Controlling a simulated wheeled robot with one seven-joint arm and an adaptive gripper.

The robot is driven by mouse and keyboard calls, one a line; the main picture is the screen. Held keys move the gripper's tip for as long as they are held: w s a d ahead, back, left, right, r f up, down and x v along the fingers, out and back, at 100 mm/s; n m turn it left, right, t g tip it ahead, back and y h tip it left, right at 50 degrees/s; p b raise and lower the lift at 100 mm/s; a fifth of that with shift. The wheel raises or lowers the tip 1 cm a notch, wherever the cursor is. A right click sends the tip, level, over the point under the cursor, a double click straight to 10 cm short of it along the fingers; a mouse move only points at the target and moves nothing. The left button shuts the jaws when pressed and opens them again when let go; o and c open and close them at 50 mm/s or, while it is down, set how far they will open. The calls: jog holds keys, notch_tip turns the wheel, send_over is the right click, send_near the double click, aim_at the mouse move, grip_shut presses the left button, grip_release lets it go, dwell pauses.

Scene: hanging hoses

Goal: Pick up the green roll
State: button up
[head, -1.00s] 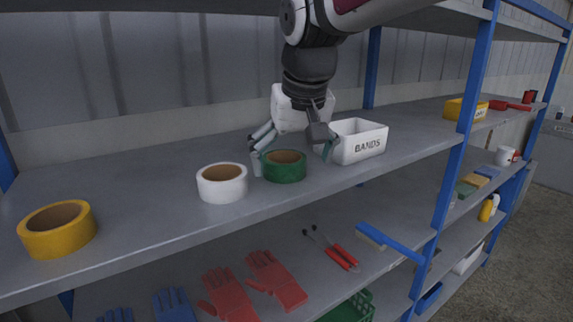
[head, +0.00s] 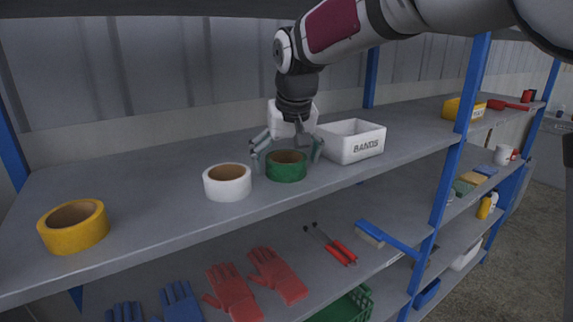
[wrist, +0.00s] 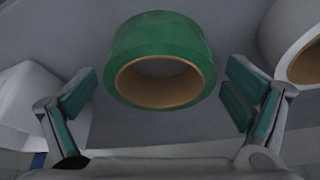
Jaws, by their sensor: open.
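The green roll (head: 286,167) stands on the upper shelf, its brown core opening facing up, between a white roll and a white box. My gripper (head: 288,155) is over it, pointing down, with one finger on each side of the roll. The fingers are spread wide. In the wrist view the green roll (wrist: 160,62) is at the upper middle, ahead of the open fingers (wrist: 163,108), with visible gaps to both. I see no contact in either view.
The white roll (head: 227,183) is close on the left, and the white box (head: 351,142) marked BANDS is close on the right. A yellow roll (head: 73,226) stands at the far left. A blue post (head: 458,130) rises right of the box. The shelf left of the rolls is mostly clear.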

jog(key=c, duration=1.3)
jog(key=shift+r, duration=0.1)
